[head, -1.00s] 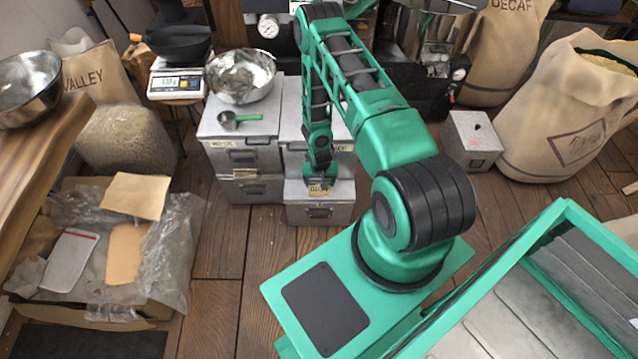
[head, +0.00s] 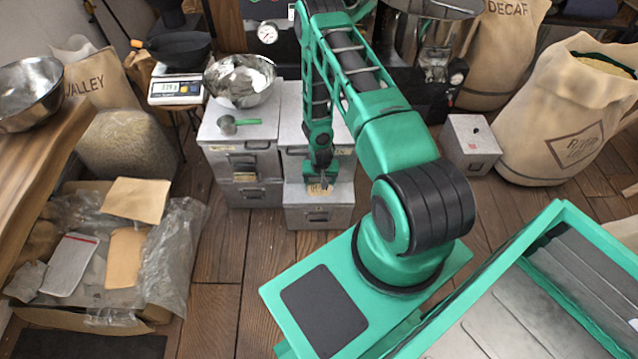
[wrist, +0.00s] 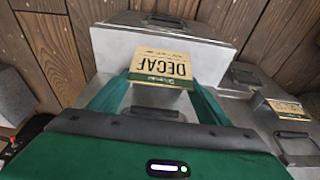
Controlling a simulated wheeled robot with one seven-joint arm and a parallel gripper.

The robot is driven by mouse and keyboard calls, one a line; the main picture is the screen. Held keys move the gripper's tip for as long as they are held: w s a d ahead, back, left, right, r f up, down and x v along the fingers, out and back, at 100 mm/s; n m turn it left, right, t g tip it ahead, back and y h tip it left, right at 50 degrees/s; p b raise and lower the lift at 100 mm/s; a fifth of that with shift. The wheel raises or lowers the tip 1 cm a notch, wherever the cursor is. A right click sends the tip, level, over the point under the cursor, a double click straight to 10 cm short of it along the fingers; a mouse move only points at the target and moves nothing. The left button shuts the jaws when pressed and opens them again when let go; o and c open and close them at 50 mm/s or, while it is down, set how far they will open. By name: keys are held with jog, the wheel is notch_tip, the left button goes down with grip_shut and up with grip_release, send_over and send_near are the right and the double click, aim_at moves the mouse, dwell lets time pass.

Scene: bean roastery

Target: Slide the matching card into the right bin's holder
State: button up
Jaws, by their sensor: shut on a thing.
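My gripper (head: 321,178) is shut on a tan card (head: 319,191) at the front of the right-hand metal bins. In the wrist view, my gripper (wrist: 159,82) has its two green fingers at the card's sides. The card (wrist: 161,66) reads DECAF, upside down in this view. The lower right bin (head: 318,217) juts out below the card, with a handle on its front. I cannot tell whether the card touches the bin or a holder. Another labelled card (wrist: 290,109) sits on a neighbouring bin in the wrist view.
The left stack of bins (head: 240,158) stands beside, with a steel bowl (head: 240,82) and green-handled scoop (head: 238,125) on top. An open box (head: 100,245) lies left on the floor. A small metal box (head: 470,143) stands right. Wooden floor in front is free.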

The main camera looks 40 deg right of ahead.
jog(key=shift+w+d+r, duration=0.15)
jog(key=shift+w+r, duration=0.05)
jog(key=shift+r, duration=0.35)
jog(key=shift+w+d+r, duration=0.15)
jog(key=shift+w+r, duration=0.05)
jog(key=shift+r, duration=0.3)
jog(key=shift+x, duration=1.75)
dwell(0.5)
jog(key=shift+s+f, duration=0.1)
jog(key=shift+f, duration=0.7)
dwell(0.5)
jog(key=o, duration=1.5)
jog(key=shift+r, duration=0.1)
jog(key=v, duration=0.9)
jog(key=shift+r, duration=0.25)
jog(key=shift+s+r, duration=0.15)
jog(key=shift+r, duration=0.35)
